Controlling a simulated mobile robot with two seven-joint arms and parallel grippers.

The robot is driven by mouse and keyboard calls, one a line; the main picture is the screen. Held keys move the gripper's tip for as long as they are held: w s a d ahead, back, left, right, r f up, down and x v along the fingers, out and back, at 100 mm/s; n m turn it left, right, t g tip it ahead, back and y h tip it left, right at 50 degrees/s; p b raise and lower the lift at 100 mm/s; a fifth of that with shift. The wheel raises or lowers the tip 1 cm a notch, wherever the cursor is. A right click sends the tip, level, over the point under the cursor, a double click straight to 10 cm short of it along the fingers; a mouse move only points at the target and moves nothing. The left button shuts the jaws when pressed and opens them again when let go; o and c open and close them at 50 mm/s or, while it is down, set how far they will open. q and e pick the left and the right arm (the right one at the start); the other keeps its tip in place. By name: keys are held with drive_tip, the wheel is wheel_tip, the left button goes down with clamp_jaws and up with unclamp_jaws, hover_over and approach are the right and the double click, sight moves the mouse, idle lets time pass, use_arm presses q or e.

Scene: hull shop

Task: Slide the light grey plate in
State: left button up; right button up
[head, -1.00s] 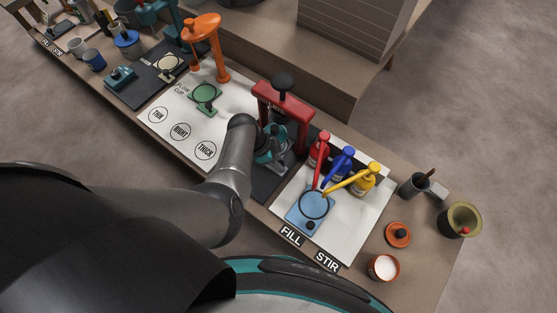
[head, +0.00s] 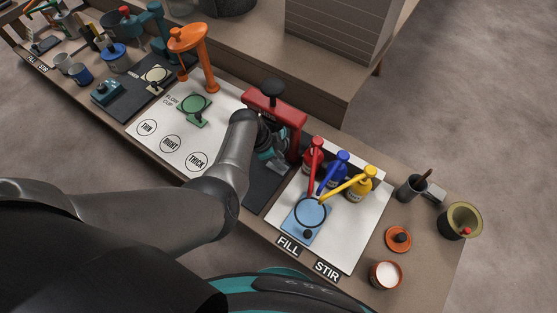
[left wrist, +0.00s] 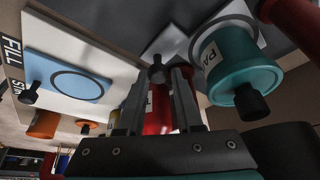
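The light grey plate (left wrist: 169,42) shows in the left wrist view, with a dark knob (left wrist: 157,69) on its near end. A teal can (left wrist: 236,62) with a dark cap is over its farther part; I cannot tell whether it rests on the plate. My left gripper (left wrist: 160,78) has its two fingers apart, one on each side of the knob, with small gaps showing. In the head view my left gripper (head: 276,150) is by the foot of the red press (head: 275,108) with its black knob on top. My arm hides most of the plate there. My right gripper is not in view.
A blue plate (head: 294,228) with a ring and knob lies on the white mat (head: 346,240). Red, blue and yellow pump bottles (head: 359,186) stand behind it. A green flow cup stand (head: 195,108) is left of the press. An orange lid (head: 398,240) lies at right.

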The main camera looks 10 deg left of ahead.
use_arm(q)
drive_tip(key=o, duration=0.4)
drive_tip(key=shift+c, duration=0.2)
drive_tip(key=p+v, duration=0.7)
drive_tip(key=v, duration=0.8)
drive_tip(key=shift+r+p, duration=0.15)
drive_tip(key=shift+p, duration=0.25)
